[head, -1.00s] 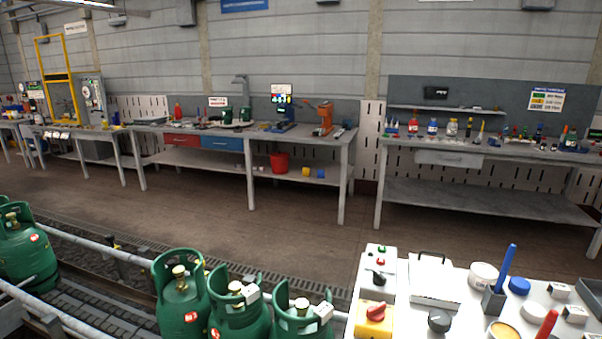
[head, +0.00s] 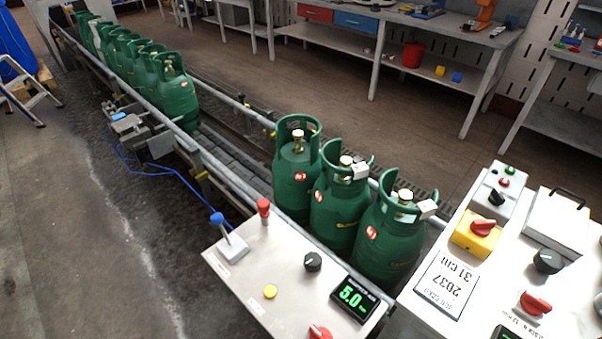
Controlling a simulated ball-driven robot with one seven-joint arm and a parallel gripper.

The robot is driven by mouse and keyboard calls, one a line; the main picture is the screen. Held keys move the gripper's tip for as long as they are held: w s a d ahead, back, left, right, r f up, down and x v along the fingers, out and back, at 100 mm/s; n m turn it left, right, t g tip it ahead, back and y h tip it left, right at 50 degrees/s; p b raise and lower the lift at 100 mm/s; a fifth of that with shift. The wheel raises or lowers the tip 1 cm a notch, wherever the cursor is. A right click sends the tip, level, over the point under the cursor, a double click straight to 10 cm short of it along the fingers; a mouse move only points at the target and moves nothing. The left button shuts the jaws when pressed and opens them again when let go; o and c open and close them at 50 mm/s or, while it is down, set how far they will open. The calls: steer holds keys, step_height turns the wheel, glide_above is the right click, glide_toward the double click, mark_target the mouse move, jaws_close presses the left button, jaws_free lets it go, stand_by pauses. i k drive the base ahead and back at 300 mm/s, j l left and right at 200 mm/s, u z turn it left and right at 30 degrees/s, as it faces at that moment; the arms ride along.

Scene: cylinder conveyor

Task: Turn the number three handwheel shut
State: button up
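Three green gas cylinders stand upright on the conveyor in front of me: a left one (head: 293,180), a middle one (head: 337,205) and a right one (head: 388,245). Each has a brass valve top inside its collar: left (head: 298,140), middle (head: 346,161), right (head: 405,195). White tags hang at the collars of the middle cylinder (head: 362,170) and the right one (head: 428,209). I cannot read a number three on any of them, nor tell whether a valve is turned shut. My gripper is not in view.
More green cylinders (head: 178,100) stand farther up the conveyor. A control panel (head: 250,262) with knobs, a lever and a "5.0" display is in front. A white panel (head: 470,255) stands at the right. Blue cables and a step stool (head: 30,98) are left; the floor there is open.

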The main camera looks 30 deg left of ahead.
mark_target(298, 134)
steer(key=u, duration=0.75)
steer(key=i+j+u, duration=0.65)
steer(key=i+j, duration=0.05)
steer(key=i, duration=0.1)
